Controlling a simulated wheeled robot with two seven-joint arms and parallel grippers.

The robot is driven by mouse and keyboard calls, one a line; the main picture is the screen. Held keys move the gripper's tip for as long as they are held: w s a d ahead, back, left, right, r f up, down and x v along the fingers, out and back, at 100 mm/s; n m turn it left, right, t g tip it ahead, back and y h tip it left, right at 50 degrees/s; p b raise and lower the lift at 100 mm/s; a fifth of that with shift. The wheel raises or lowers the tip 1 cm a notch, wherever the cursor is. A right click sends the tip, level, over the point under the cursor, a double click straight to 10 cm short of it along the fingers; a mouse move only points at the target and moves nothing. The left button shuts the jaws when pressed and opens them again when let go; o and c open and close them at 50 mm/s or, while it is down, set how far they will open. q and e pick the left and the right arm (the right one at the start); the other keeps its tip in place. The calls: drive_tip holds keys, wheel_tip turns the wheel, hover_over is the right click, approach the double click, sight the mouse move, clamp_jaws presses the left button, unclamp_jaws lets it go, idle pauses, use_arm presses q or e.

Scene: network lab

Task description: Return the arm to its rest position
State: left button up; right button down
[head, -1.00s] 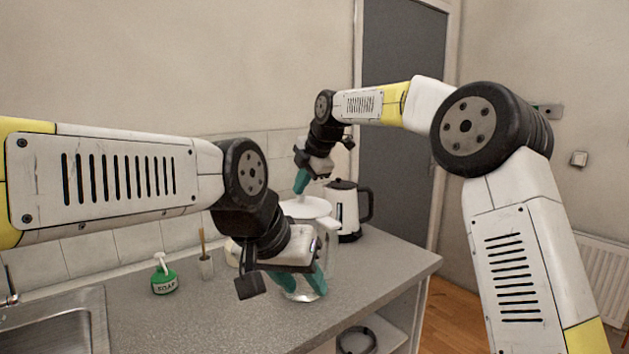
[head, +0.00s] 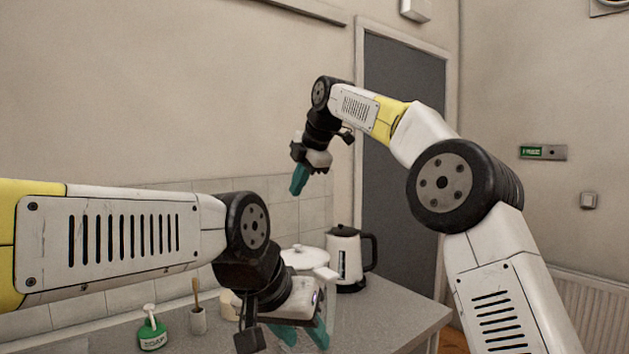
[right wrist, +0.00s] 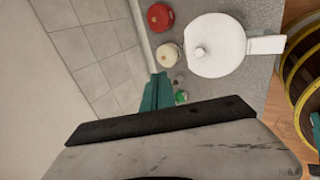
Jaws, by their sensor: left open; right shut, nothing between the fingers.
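My right gripper (head: 299,182) is shut and empty, its teal fingers together in the air well above the counter. Its fingers also show in the right wrist view (right wrist: 155,93). The right wrist view shows the lid from above (right wrist: 215,60).
A green soap bottle (head: 152,332) and a small pot with a brush (head: 198,320) stand left. The right wrist view shows red (right wrist: 160,17) and cream (right wrist: 167,55) round lids near the wall.

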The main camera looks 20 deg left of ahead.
drive_tip(key=s+d+m+t+h, duration=0.1)
drive_tip(key=s+d+m, duration=0.45)
drive_tip(key=d, duration=0.55)
drive_tip(key=s+d+m+t+h, duration=0.1)
drive_tip(key=s+d+m, duration=0.5)
drive_tip(key=d, duration=0.6)
drive_tip(key=s+d+f+m+h, duration=0.1)
drive_tip(key=s+d+f+m, duration=1.5)
drive_tip(key=s+f, duration=0.2)
drive_tip(key=shift+s+f, duration=0.2)
drive_tip(key=shift+f, duration=0.05)
